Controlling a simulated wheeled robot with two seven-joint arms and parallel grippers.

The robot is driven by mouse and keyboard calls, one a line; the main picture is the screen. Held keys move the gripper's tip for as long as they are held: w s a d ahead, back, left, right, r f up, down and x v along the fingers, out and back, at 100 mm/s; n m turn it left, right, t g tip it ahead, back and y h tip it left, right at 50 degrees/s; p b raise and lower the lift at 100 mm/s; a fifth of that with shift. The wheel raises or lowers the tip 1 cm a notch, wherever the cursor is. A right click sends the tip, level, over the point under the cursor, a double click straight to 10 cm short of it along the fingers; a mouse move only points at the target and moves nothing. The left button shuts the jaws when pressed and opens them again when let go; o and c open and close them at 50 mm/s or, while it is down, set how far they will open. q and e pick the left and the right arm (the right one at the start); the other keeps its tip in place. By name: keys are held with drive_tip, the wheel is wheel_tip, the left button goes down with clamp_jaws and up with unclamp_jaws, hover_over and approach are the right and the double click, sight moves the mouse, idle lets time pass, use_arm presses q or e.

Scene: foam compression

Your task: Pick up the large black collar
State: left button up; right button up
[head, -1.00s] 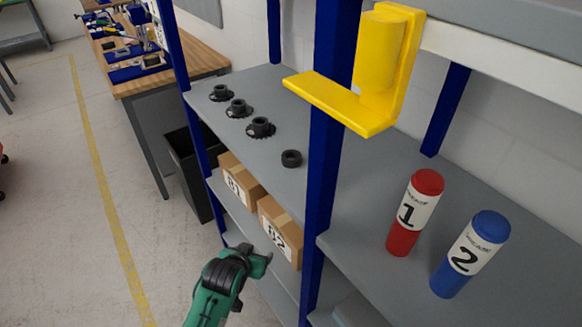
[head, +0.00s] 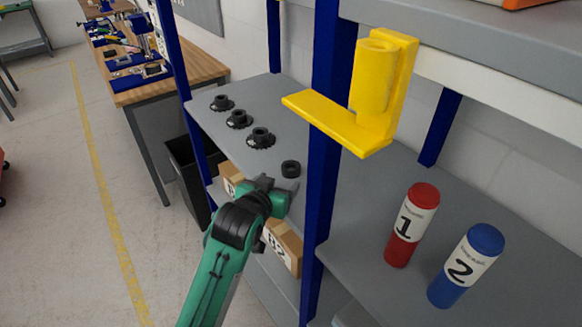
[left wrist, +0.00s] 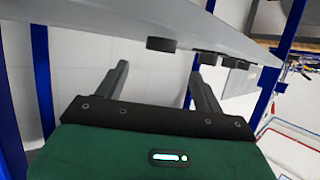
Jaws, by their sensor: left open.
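Several black parts stand in a row on the grey shelf (head: 235,97). The nearest is a plain thick black ring (head: 291,168), which looks like the collar; it also shows in the left wrist view (left wrist: 161,44). My left gripper (head: 277,187) is open and empty at the shelf's front edge, just short of the ring and apart from it. In the left wrist view its two fingers (left wrist: 160,72) are spread, with the ring beyond the gap between them. My right gripper is not in view.
Three toothed black parts (head: 261,138) stand farther along the shelf. A blue post (head: 328,160) rises right of the ring, with a yellow bracket (head: 340,125) on it. Cardboard boxes (head: 285,245) sit below. Red (head: 411,225) and blue (head: 467,265) bottles stand right.

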sight(293, 166)
use_arm(q)
drive_tip(key=x, duration=0.4)
drive_tip(key=shift+w+p, duration=0.15)
drive_tip(key=shift+p, duration=0.25)
drive_tip(key=shift+p+x, duration=1.15)
drive_tip(key=shift+x, duration=1.55)
drive_tip(key=c, duration=1.1)
